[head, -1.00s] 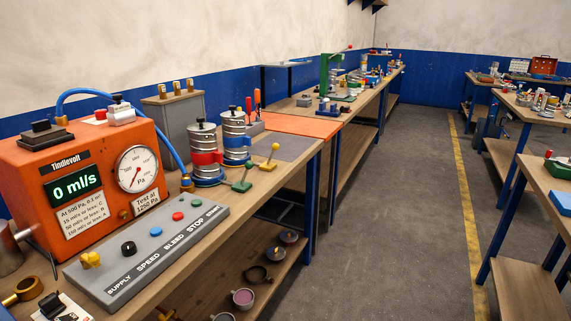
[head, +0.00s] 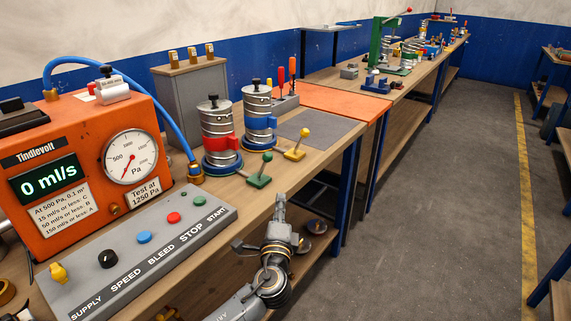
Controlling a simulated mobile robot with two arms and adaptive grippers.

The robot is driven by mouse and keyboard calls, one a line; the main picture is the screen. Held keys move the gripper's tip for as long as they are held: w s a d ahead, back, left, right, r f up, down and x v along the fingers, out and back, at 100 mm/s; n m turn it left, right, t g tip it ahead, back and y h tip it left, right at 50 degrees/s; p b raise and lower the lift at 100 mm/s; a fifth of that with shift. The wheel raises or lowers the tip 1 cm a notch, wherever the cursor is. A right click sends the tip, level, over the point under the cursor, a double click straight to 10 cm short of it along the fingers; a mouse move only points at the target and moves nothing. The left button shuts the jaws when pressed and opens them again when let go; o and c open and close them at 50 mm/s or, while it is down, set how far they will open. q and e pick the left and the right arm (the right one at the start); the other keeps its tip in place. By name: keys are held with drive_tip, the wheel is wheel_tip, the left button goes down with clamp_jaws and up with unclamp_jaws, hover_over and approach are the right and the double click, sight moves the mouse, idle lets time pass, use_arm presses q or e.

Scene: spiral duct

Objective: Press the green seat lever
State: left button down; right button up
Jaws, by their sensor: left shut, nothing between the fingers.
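The green seat lever (head: 260,180) sticks out at the bench's front edge, at the foot of the duct canister with the red band (head: 223,143). Its ball knob stands upright above a flat green paddle. My left gripper (head: 280,200) rises from the bottom of the head view in front of the bench edge. It is shut and empty, with its tips a little below and right of the green lever, and a gap shows between them. The yellow lever (head: 295,153) sits to the right, by the blue-banded canister (head: 260,122). My right gripper is out of view.
The grey control panel (head: 140,250) with its knob and buttons lies left of my arm. The orange Tindlevolt box (head: 85,190) stands behind it, with a blue hose (head: 160,105). A grey mat (head: 320,128) lies right of the levers. The floor aisle is clear.

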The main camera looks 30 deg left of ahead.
sight(264, 165)
use_arm(q)
drive_tip(key=p+x, duration=0.1)
drive_tip(key=x, duration=0.3)
drive_tip(key=a+p+x, duration=0.1)
drive_tip(key=x, duration=0.2)
drive_tip(key=s+x, duration=0.1)
drive_tip(key=x, duration=0.3)
drive_tip(key=shift+w+a+r+p, duration=0.25)
drive_tip(key=shift+w+a+p, duration=0.1)
drive_tip(key=shift+a+p, duration=0.1)
drive_tip(key=shift+a+r, duration=0.1)
drive_tip(key=shift+a, duration=0.5)
drive_tip(key=shift+w+a, duration=0.1)
drive_tip(key=shift+w, duration=0.05)
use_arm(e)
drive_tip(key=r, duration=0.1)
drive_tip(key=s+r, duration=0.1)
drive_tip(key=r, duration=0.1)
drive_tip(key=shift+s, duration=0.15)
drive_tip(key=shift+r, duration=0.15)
